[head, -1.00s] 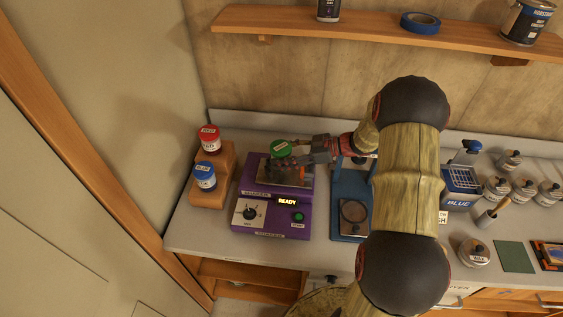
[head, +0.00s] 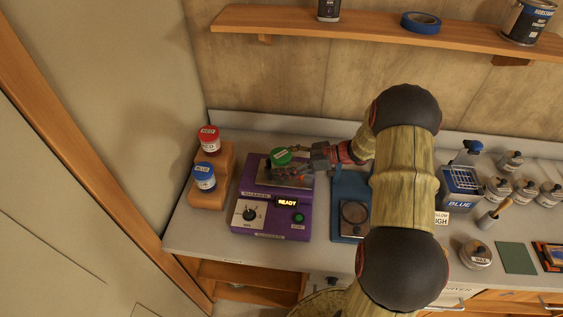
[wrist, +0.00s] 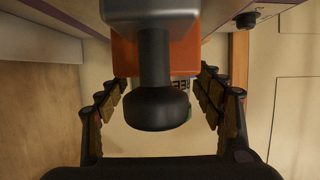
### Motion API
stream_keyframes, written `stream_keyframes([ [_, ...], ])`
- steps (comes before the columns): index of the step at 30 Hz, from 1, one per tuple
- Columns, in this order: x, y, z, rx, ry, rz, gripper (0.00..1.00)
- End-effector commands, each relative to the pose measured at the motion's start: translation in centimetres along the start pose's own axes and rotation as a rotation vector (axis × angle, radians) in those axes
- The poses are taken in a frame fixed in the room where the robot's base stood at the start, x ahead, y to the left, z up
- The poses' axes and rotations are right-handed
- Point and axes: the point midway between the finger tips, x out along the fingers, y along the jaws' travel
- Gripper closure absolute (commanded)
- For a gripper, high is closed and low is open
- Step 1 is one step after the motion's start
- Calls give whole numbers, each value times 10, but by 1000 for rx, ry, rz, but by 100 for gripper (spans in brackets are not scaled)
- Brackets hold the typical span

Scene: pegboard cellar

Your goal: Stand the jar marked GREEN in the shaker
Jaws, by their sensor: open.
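The green-lidded jar (head: 281,156) is at the back left of the purple shaker's (head: 248,203) top plate, its lid facing up. Its body is mostly hidden, so I cannot tell whether it is fully seated. My gripper (head: 299,163) is open at the jar's right side, low over the shaker. In the wrist view the two fingers stand apart (wrist: 163,84). A black knob in the foreground hides most of what lies between them, and a scrap of dark lettering shows beside it. The shaker's display reads READY.
A red-lidded jar (head: 209,138) and a blue-lidded jar (head: 204,175) stand on a stepped wooden rack (head: 222,186) left of the shaker. A blue scale-like device (head: 347,185) stands close on the right. Several small jars are farther right. A shelf (head: 350,31) runs above.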

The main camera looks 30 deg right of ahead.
Motion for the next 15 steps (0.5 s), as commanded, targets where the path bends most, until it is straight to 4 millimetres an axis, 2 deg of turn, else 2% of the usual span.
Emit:
stream_keyframes([
  [11, -1, 0, -3, -1, 0, 0, 30],
  [15, -19, 1, -4, 1, 1, 3, 30],
])
